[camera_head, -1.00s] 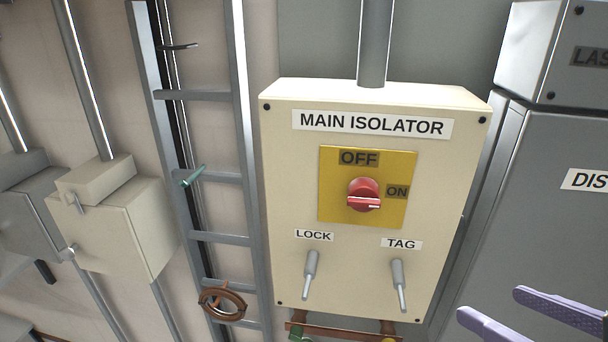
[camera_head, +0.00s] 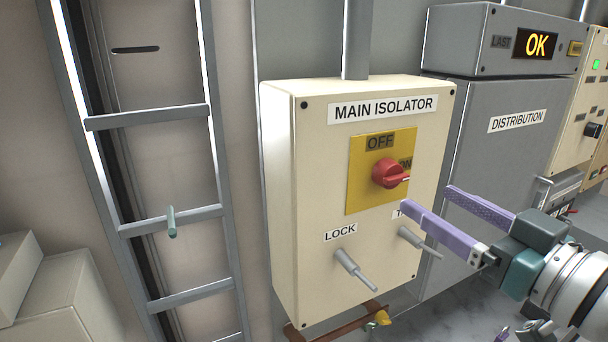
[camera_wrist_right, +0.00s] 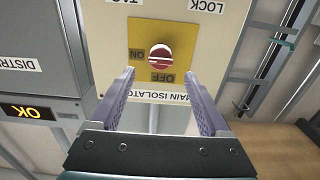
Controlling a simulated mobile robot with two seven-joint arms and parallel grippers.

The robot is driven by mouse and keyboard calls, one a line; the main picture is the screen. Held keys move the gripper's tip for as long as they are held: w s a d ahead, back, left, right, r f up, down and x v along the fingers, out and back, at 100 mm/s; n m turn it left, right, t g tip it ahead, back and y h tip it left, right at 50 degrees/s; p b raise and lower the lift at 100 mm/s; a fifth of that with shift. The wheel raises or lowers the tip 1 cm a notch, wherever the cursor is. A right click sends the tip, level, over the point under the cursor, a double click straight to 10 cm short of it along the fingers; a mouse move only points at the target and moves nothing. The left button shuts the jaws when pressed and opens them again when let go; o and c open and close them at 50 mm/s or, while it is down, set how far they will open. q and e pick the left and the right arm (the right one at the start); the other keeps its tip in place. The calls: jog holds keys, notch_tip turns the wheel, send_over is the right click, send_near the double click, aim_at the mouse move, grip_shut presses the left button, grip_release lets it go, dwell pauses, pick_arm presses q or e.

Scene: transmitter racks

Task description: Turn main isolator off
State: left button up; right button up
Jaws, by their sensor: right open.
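The main isolator box (camera_head: 310,180) is a cream wall box with a yellow plate (camera_head: 365,160) marked OFF at the top and ON at the right. The red rotary knob (camera_head: 388,173) on the plate has its white-marked end toward ON. My right gripper (camera_head: 425,200) is open and empty, its purple fingers in front of the box's right side, partly over the TAG label. In the right wrist view the knob (camera_wrist_right: 160,54) shows between and beyond the open fingers (camera_wrist_right: 160,95), apart from them. My left gripper is not in view.
LOCK and TAG pegs (camera_head: 354,268) stick out below the plate. A grey distribution cabinet (camera_head: 500,150) with a lit OK display (camera_head: 536,44) stands at the right. A cable ladder (camera_head: 165,216) runs up the wall at the left. A brown bar (camera_head: 335,325) sits under the box.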

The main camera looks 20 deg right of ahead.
aim_at(399, 182)
jog(key=w, duration=0.4)
jog(key=w+p, duration=0.1)
jog(key=w, duration=0.2)
jog(key=shift+w+a, duration=0.1)
jog(key=shift+a, duration=0.25)
grip_shut()
dwell(0.3)
